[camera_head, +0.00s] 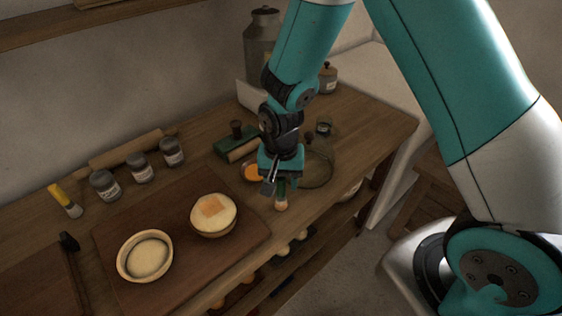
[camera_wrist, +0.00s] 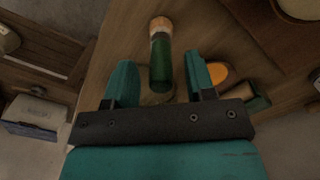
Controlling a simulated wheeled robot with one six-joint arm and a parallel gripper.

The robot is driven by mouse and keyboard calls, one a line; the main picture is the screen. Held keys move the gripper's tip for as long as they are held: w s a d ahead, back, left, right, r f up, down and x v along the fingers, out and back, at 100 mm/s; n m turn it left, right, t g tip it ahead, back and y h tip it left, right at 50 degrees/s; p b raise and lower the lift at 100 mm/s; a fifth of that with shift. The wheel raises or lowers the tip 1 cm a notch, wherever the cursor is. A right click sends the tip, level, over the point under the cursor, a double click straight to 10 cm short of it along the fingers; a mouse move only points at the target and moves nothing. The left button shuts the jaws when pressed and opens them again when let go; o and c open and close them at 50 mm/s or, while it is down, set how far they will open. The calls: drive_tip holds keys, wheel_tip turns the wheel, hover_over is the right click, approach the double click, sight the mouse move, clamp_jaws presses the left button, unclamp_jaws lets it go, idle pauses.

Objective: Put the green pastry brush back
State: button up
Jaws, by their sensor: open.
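The green pastry brush (camera_head: 281,187) is at the front edge of the wooden counter, just below my gripper (camera_head: 276,182), which partly hides it. Its green handle and pale tan end show. In the wrist view the brush (camera_wrist: 161,66) lies between the two teal fingers of my gripper (camera_wrist: 162,76), with its tan end pointing away. The fingers are apart, with a visible gap on each side of the brush. I cannot tell whether the brush rests on the counter or how high the fingers are above it.
An orange round thing (camera_head: 252,173) and a green block (camera_head: 235,140) are close by. A wooden board (camera_head: 115,235) bears two bowls (camera_head: 145,257) (camera_head: 213,215). Several jars (camera_head: 140,167), a rolling pin (camera_head: 125,150) and a yellow-handled tool (camera_head: 65,201) are farther left. A metal can (camera_head: 262,40) stands behind.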

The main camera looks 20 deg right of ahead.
wheel_tip(320, 180, up, 9)
drive_tip(key=shift+b, duration=0.55)
drive_tip(key=s+a+r+n+y, duration=0.2)
drive_tip(key=s+r+n, duration=0.4)
drive_tip(key=s, duration=0.3)
drive_tip(key=s+a+r+n+y, duration=0.2)
drive_tip(key=s+r+n, duration=0.4)
drive_tip(key=s+r, duration=0.2)
drive_tip(key=shift+s+a+n, duration=0.2)
drive_tip(key=shift+s+n, duration=0.1)
drive_tip(key=shift+s, duration=0.3)
